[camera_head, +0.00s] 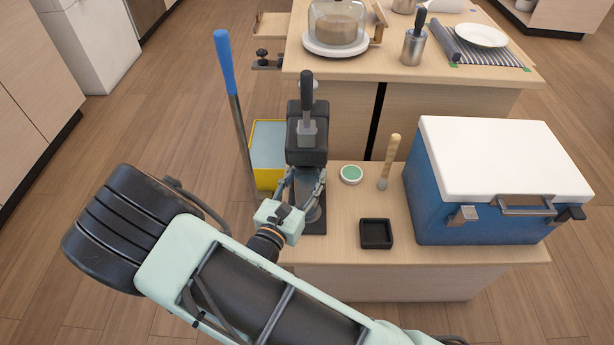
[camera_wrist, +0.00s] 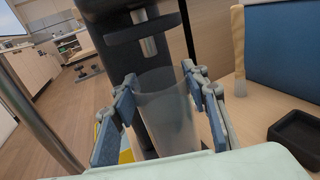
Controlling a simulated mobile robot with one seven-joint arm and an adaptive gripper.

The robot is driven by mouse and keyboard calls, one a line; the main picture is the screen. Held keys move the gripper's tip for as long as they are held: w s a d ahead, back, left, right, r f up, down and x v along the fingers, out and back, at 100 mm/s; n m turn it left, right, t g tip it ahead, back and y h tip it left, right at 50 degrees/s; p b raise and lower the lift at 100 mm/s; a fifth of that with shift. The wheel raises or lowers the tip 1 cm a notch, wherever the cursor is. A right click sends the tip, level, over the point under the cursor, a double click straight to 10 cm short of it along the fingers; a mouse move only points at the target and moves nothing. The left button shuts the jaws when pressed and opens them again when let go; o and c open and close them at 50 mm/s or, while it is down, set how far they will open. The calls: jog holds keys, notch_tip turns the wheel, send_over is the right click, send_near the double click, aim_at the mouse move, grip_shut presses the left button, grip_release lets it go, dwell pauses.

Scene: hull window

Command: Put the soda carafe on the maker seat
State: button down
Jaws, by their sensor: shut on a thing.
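The soda maker (camera_head: 307,135) is a black upright machine with a lever on top, at the left end of the low wooden table. In the wrist view its dark head and metal nozzle (camera_wrist: 149,46) stand above and behind the carafe. The clear grey carafe (camera_wrist: 167,108) is upright between my fingers, with its open top a little below the nozzle. My gripper (camera_wrist: 166,105) is shut on the carafe, with blue pads on both sides. In the head view my gripper (camera_head: 300,190) is at the front of the maker. The carafe's bottom is hidden, so I cannot tell whether it touches the seat.
A blue cooler with a white lid (camera_head: 500,180) fills the table's right end. A black square tray (camera_head: 376,233), a wooden-handled brush (camera_head: 390,160) and a green-topped round dish (camera_head: 351,174) lie between. A blue-handled pole (camera_head: 232,95) and a yellow-edged bin (camera_head: 268,150) stand left of the maker.

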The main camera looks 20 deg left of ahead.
jog(key=shift+f, duration=0.1)
jog(key=c, duration=1.1)
grip_release()
jog(key=shift+c, duration=0.2)
jog(key=shift+s+r, duration=0.2)
jog(key=shift+s, duration=0.2)
jog(key=s+a+p, duration=0.1)
jog(key=s+p, duration=0.2)
jog(key=s, duration=0.8)
jog(key=shift+a, duration=0.4)
